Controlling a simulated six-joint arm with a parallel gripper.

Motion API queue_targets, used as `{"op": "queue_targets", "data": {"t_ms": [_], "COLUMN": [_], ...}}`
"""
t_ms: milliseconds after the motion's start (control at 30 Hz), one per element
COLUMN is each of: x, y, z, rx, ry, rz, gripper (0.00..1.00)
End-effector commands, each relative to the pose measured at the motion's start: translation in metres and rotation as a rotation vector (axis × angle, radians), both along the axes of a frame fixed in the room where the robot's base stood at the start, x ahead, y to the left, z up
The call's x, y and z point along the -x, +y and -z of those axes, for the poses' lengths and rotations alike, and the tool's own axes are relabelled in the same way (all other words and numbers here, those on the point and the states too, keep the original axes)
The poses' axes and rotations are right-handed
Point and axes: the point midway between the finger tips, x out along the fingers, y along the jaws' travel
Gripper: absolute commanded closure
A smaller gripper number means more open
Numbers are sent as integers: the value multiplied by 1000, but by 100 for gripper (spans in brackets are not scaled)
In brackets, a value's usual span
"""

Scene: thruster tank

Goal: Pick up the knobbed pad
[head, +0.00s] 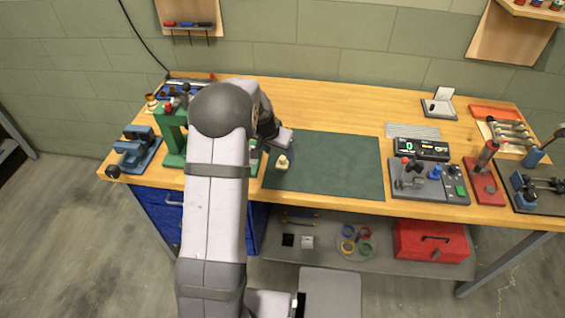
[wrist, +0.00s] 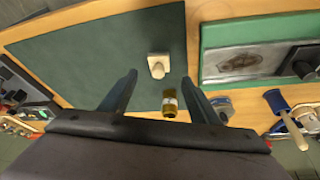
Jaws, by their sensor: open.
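The knobbed pad is a small cream block with a rounded knob (wrist: 158,66). It rests on the dark green mat (wrist: 90,60), near the mat's edge beside the green press base. In the head view the pad (head: 282,161) shows at the mat's left end, just below my gripper (head: 284,140). In the wrist view my gripper (wrist: 159,78) is open and empty, its two fingers apart on either side of the pad in the picture. The fingers do not appear to touch the pad. The gap in height is hard to tell.
A small amber jar (wrist: 170,103) shows between the fingers in the wrist view. A green press (head: 172,135) stands left of the mat, partly behind my arm. The mat's middle (head: 335,165) is clear.

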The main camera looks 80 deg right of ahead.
Motion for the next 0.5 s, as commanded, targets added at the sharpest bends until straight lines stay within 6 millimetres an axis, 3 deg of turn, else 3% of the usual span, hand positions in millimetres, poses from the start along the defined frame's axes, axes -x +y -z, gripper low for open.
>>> {"op": "queue_targets", "data": {"t_ms": [267,500], "x": [1,5], "y": [-2,-9], "z": [5,21], "rx": [0,-5], "ry": [0,1], "rz": [0,0], "gripper": [44,44]}}
